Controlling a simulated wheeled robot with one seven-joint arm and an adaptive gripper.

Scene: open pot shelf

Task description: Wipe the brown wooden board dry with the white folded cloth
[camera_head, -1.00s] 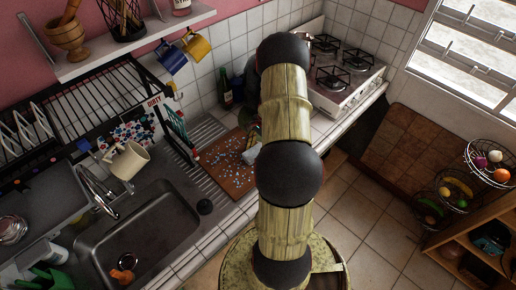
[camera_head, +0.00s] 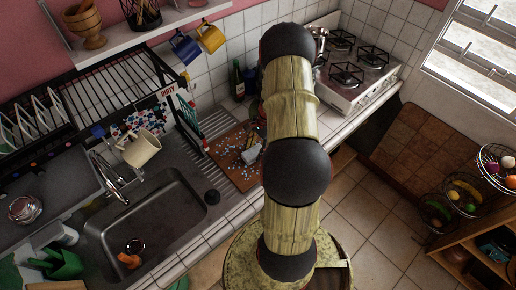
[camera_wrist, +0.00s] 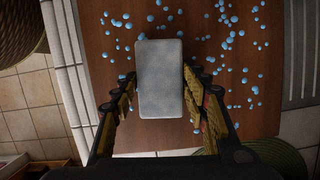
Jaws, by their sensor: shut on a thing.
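The brown wooden board (camera_head: 233,172) lies on the counter right of the sink, with many small blue water drops on it. It fills most of the wrist view (camera_wrist: 240,40), where drops show left and right of the cloth. The folded cloth (camera_wrist: 160,78) looks pale grey-white and lies flat-looking over the board; whether it touches cannot be told. My gripper (camera_wrist: 160,88) is shut on the cloth, one finger along each side. In the head view the cloth (camera_head: 251,154) shows small beside my arm, which hides the board's right part and the gripper.
The sink (camera_head: 150,215) and a dish rack (camera_head: 120,85) stand left of the board. A green bottle (camera_head: 238,78) stands behind it, and the stove (camera_head: 350,75) is at the back right. The tiled floor (camera_head: 375,210) is open to the right.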

